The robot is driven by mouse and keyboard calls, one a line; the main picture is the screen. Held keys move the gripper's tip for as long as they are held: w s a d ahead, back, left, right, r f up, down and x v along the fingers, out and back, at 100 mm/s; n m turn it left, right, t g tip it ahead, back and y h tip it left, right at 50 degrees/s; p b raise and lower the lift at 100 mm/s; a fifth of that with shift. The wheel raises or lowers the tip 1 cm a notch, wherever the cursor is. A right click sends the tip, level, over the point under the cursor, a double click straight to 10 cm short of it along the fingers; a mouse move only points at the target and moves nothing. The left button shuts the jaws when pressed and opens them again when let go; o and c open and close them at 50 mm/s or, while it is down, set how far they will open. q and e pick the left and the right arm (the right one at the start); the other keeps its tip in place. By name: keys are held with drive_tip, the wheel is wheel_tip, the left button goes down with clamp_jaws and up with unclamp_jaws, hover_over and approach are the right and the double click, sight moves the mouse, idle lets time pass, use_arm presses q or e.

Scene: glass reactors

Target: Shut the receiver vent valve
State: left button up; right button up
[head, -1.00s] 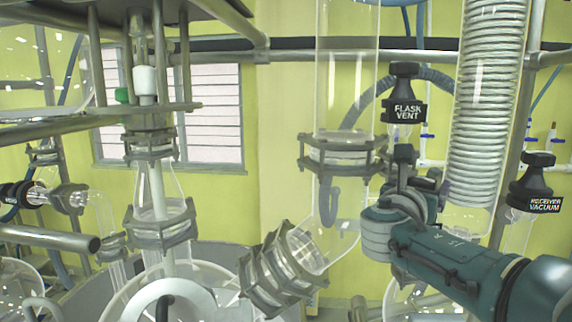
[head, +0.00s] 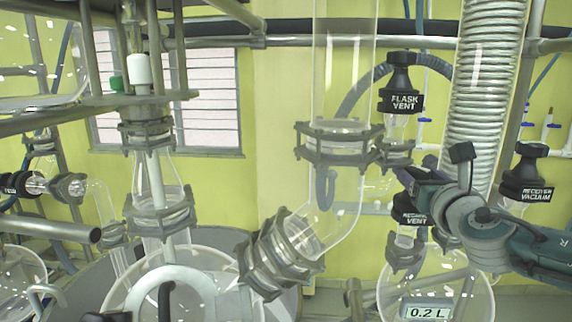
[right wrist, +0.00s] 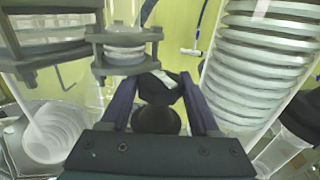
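The receiver vent valve (head: 413,217) has a black knob with white lettering and sits above the round glass receiver (head: 455,282). My right gripper (head: 415,180) is at this knob in the head view and covers its upper part. In the right wrist view the black knob (right wrist: 158,118) stands between the two purple fingers of the right gripper (right wrist: 160,90). The fingers lie close to both sides of the knob; I cannot tell whether they press on it. My left gripper is not in view.
The flask vent valve (head: 402,98) stands just above and behind. The receiver vacuum valve (head: 528,180) is at the right. A coiled glass condenser (head: 477,90) rises behind my right arm. A slanted glass joint (head: 280,255) is to the left. A display (head: 425,309) reads 0.2 L.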

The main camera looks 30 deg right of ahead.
drive_tip(key=c, duration=0.7)
drive_tip(key=shift+o, duration=0.2)
drive_tip(key=shift+w+a+r+m+g+h+p, duration=0.1)
drive_tip(key=shift+r+m+g+h+p, duration=0.1)
drive_tip(key=shift+m+g+h+p, duration=0.65)
drive_tip(key=shift+f+m+g+h+b, duration=0.25)
drive_tip(key=shift+m+g+h+b, duration=0.2)
drive_tip(key=shift+m+g+h, duration=0.5)
drive_tip(key=m+g+h+b, duration=0.1)
drive_tip(key=m+g+b, duration=0.1)
drive_tip(key=g, duration=0.1)
drive_tip(key=m+g+h+b, duration=0.2)
drive_tip(key=g+b, duration=0.1)
drive_tip(key=shift+f+h, duration=0.2)
drive_tip(key=shift+h, duration=0.1)
drive_tip(key=shift+r+m+g+b, duration=0.1)
drive_tip(key=shift+m+g+b, duration=0.3)
drive_tip(key=shift+g, duration=0.1)
drive_tip(key=shift+r, duration=0.1)
drive_tip(key=o, duration=1.1)
